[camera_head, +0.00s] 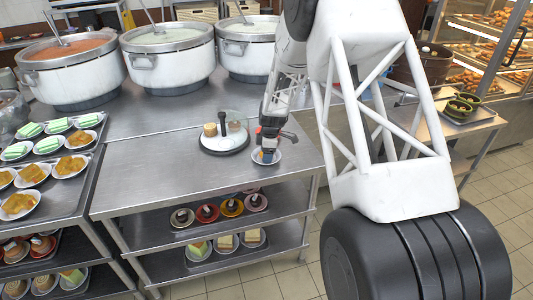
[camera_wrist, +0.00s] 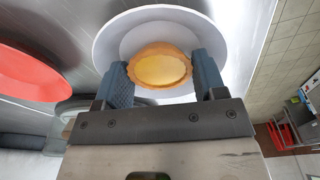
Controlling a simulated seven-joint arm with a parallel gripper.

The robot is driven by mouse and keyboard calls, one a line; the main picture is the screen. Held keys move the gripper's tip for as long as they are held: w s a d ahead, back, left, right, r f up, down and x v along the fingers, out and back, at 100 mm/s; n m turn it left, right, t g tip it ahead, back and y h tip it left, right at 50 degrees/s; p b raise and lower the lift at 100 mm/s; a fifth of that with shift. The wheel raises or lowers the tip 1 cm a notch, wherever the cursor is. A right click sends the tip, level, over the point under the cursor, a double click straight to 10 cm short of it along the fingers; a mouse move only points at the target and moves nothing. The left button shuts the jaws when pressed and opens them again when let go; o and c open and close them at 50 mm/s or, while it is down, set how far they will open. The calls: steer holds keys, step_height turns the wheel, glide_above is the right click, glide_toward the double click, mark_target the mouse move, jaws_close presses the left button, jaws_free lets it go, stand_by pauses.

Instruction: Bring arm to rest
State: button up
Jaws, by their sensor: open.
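My gripper (camera_head: 267,152) is low over a small white plate (camera_head: 277,158) near the right end of the steel table. In the wrist view, its two blue-grey fingers (camera_wrist: 162,84) stand open on either side of a small round tart (camera_wrist: 160,66) with a yellow filling. The tart rests on the white plate (camera_wrist: 112,40). Whether the fingers touch the tart or the plate I cannot tell. In the head view the gripper hides the tart. My arm reaches down to the table from the upper right.
Several large pots (camera_head: 166,62) stand behind. Plates of food fill the left racks (camera_head: 85,192), and more sit on the shelf below (camera_head: 180,230). A bakery cabinet (camera_head: 485,60) stands at right.

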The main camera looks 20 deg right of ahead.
steer(key=shift+s+f, duration=0.15)
steer(key=shift+r, duration=0.3)
steer(key=shift+o, duration=0.7)
steer(key=shift+d+r, duration=0.1)
steer(key=shift+r, duration=0.2)
steer(key=shift+d+r, duration=0.15)
steer(key=shift+r, duration=1.55)
steer(key=shift+r, duration=0.25)
steer(key=shift+r, duration=0.1)
step_height(320, 180, up, 7)
stand_by(0.6)
